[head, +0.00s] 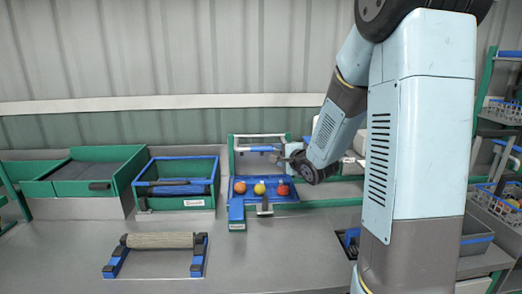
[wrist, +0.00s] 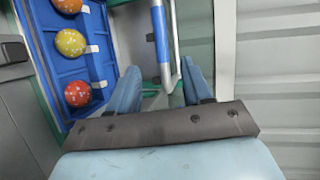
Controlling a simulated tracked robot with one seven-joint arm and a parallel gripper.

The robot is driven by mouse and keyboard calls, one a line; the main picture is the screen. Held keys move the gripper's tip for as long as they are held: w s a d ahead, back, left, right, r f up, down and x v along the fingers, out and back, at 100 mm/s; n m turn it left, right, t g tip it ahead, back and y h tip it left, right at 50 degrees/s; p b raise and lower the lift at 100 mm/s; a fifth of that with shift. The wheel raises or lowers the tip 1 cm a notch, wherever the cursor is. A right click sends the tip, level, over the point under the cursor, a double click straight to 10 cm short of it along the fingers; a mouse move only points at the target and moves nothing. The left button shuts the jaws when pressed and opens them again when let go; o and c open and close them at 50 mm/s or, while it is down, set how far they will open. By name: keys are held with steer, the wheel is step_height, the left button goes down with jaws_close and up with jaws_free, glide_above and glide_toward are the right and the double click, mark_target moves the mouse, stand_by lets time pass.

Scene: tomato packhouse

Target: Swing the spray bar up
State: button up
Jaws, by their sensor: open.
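The spray bar (head: 262,149), a pale bar with a blue sleeve, runs across the green-framed washing station above a blue tray (head: 285,198). In the wrist view the bar with its blue sleeve (wrist: 160,38) lies just beyond my fingers. My gripper (head: 284,151) is at the bar's right end in the head view. In the wrist view my gripper (wrist: 162,88) has its two blue fingers apart, with the bar's near end roughly between them. I cannot tell whether they touch it. An orange, a yellow and a red tomato (head: 282,189) sit in the tray.
A green bin with a blue rim (head: 183,203) and a green box with a dark top (head: 92,172) stand to the left. A roller on blue supports (head: 160,240) lies in front. Shelves with baskets (head: 497,205) stand at right. A corrugated wall closes the back.

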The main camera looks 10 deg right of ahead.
mark_target(264, 150)
steer(key=x, duration=1.4)
steer(key=shift+w+a+r, duration=0.1)
steer(key=shift+a+r, duration=0.05)
steer(key=shift+a, duration=0.05)
jaws_close()
stand_by(0.3)
